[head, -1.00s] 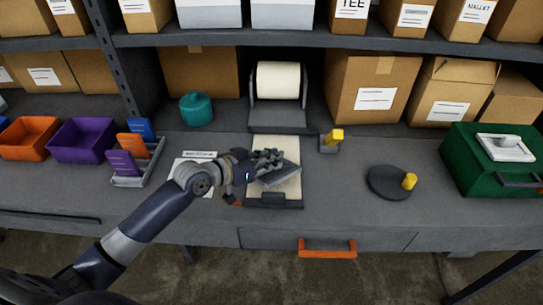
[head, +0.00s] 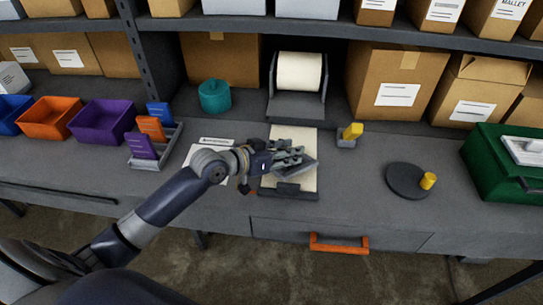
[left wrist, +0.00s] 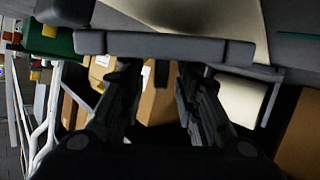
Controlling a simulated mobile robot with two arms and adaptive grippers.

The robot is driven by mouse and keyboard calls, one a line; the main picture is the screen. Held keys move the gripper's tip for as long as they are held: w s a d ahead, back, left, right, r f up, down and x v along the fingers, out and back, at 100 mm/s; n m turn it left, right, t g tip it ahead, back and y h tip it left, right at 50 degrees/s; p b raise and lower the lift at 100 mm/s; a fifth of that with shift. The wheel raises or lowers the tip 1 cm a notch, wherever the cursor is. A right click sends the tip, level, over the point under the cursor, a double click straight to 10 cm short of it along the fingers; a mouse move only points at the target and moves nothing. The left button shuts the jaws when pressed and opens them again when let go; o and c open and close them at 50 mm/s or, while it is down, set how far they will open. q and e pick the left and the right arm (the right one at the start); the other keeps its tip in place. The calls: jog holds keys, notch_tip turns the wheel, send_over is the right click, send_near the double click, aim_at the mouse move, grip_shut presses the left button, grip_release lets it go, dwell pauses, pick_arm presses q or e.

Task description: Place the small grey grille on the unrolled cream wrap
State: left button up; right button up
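The small grey grille (head: 304,172) is at the cream wrap (head: 292,134), turned at an angle to it. I cannot tell whether it lies fully on the wrap. In the left wrist view the grille (left wrist: 165,47) is a grey slab seen edge-on, with a small tab between my fingers. My left gripper (head: 295,157) is above the grille. Its fingers (left wrist: 160,75) stand apart with gaps on both sides of the tab, so it looks open. The wrap runs forward from its roll (head: 300,72) to a dark bar (head: 297,191). My right gripper is not in view.
A yellow-topped block (head: 351,132) and a dark disc with a yellow knob (head: 407,181) stand right of the wrap. A green case (head: 490,170) is farther right. A teal canister (head: 215,97), a card rack (head: 157,150) and bins (head: 102,120) are left.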

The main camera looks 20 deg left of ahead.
pick_arm(q)
jog(key=b+v, duration=0.2)
jog(key=v, duration=0.6)
jog(key=shift+s, duration=0.45)
jog(key=shift+b+v, duration=0.3)
jog(key=shift+v, duration=0.65)
jog(key=shift+r, duration=0.15)
